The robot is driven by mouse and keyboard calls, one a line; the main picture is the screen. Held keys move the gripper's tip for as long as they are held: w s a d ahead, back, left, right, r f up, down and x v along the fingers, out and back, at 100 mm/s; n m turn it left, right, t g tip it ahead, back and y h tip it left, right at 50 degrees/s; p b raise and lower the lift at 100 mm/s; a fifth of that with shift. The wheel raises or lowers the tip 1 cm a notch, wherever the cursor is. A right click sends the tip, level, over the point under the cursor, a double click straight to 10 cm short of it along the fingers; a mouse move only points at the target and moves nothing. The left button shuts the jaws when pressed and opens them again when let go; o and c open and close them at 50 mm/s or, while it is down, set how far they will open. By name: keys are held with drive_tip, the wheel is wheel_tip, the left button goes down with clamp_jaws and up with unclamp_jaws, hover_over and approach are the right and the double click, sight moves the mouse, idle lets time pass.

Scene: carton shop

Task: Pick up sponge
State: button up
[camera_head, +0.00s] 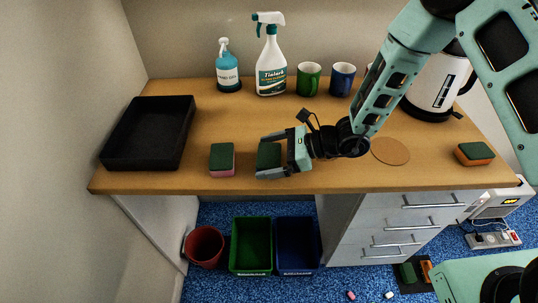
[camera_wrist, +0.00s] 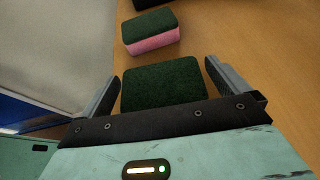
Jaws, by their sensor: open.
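A dark green-topped sponge (camera_head: 268,155) lies on the wooden desk near its front edge. It also shows in the wrist view (camera_wrist: 163,84), and its side colour is hidden there. My gripper (camera_head: 260,158) is open, with one finger on each side of this sponge and a gap beside it in the wrist view. A second sponge, green on top and pink below (camera_head: 222,160), lies to the left, apart from my gripper. It shows just beyond the fingertips in the wrist view (camera_wrist: 151,33). A third sponge, green over orange (camera_head: 474,154), lies at the desk's right end.
A black tray (camera_head: 148,165) stands at the left. A blue bottle (camera_head: 229,75), a spray bottle (camera_head: 271,68), a green mug (camera_head: 309,80), a blue mug (camera_head: 342,80) and a white kettle (camera_head: 432,85) line the back. A round coaster (camera_head: 391,151) lies right of my gripper.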

drive_tip(key=c, duration=0.9)
